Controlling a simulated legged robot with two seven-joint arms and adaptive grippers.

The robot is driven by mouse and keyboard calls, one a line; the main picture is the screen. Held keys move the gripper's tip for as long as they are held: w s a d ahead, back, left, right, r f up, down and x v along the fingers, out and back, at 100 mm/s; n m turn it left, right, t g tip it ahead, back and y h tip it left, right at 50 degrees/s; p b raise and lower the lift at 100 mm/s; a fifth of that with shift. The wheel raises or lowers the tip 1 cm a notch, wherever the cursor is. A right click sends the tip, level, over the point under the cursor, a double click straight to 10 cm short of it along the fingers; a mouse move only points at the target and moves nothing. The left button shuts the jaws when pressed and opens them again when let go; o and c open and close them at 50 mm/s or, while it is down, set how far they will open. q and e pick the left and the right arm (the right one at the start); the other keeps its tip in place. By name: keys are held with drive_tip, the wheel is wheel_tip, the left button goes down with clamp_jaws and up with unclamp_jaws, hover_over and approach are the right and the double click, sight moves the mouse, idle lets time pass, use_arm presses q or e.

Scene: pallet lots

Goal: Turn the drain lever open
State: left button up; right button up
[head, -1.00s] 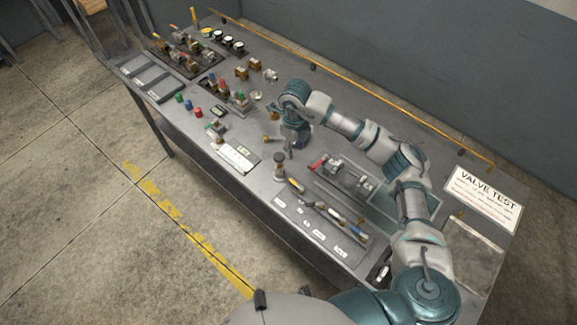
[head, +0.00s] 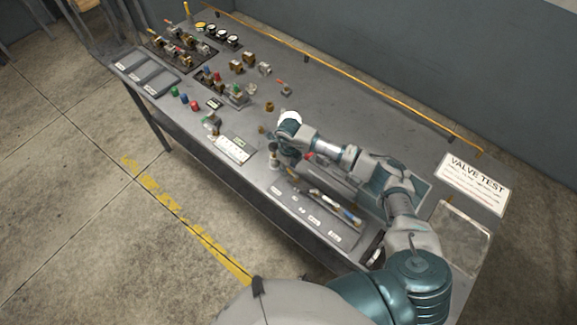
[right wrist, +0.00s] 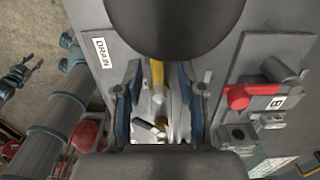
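In the right wrist view a yellow handle (right wrist: 157,75) lies between the two fingers of my right gripper (right wrist: 160,105). A white DRAIN label (right wrist: 102,52) is on the panel just left of it, so I take it for the drain lever. Gaps show between the handle and both fingers; the gripper is open around it. Pale metal parts show below the handle, and its top end is hidden by my wrist. In the head view my right gripper (head: 291,157) is low over the bench, mostly hidden by its arm. A small claw over the floor (right wrist: 20,74) looks like my left gripper; its opening is unclear.
A red lever (right wrist: 250,93) with a B label is to the right of the gripper. A dark-topped post (head: 273,150) stands close left of the gripper on the bench. A tray with tools (head: 335,205) is in front. Several valves and gauges (head: 215,33) fill the far end.

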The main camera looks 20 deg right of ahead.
drive_tip(key=shift+a+f, duration=0.1)
clamp_jaws()
